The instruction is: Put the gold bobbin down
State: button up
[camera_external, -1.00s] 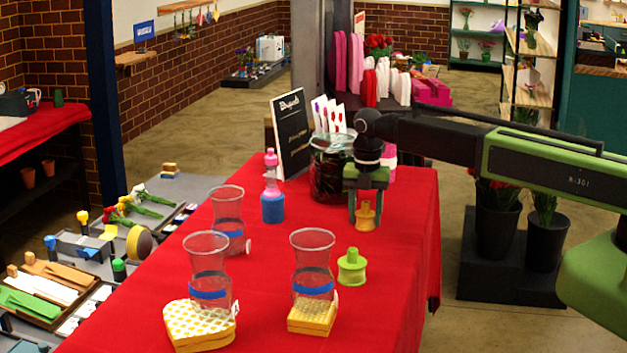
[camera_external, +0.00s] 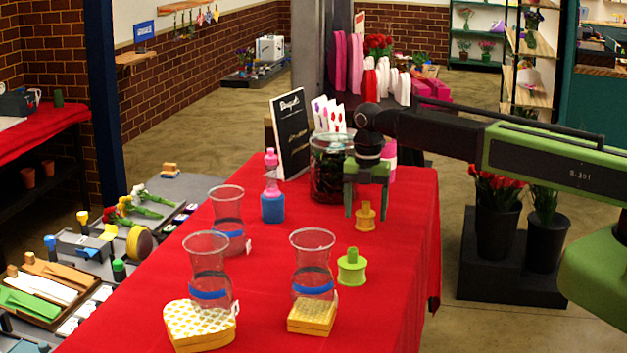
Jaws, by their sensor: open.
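The gold bobbin (camera_external: 365,218) stands upright on the red tablecloth (camera_external: 395,260), near the right side of the table. My gripper (camera_external: 366,212) points down just above and around it. Its green fingers are spread apart, one on the left and one near the bobbin's right side. I see a gap between the left finger and the bobbin; contact on the right is hard to tell. A lime green bobbin (camera_external: 351,268) stands nearer the camera.
Three glass vases (camera_external: 313,265) stand on the table, two on yellow patterned boxes (camera_external: 200,325). A pink and blue bottle (camera_external: 272,195), a dark glass jar (camera_external: 328,168) and a black sign (camera_external: 291,135) stand at the back. The cloth right of the lime bobbin is clear.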

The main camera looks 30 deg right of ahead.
aim_at(368, 202)
notch_tip(368, 202, up, 11)
jog(key=p, duration=1)
jog(key=shift+r, duration=0.1)
jog(key=shift+d, duration=0.2)
jog(key=s+d+m, duration=0.6)
jog(key=d+m, duration=0.6)
jog(key=m, duration=0.1)
jog(key=s+d+m, duration=0.7)
jog(key=d+m, duration=0.6)
jog(key=m, duration=0.1)
jog(key=shift+d, duration=0.15)
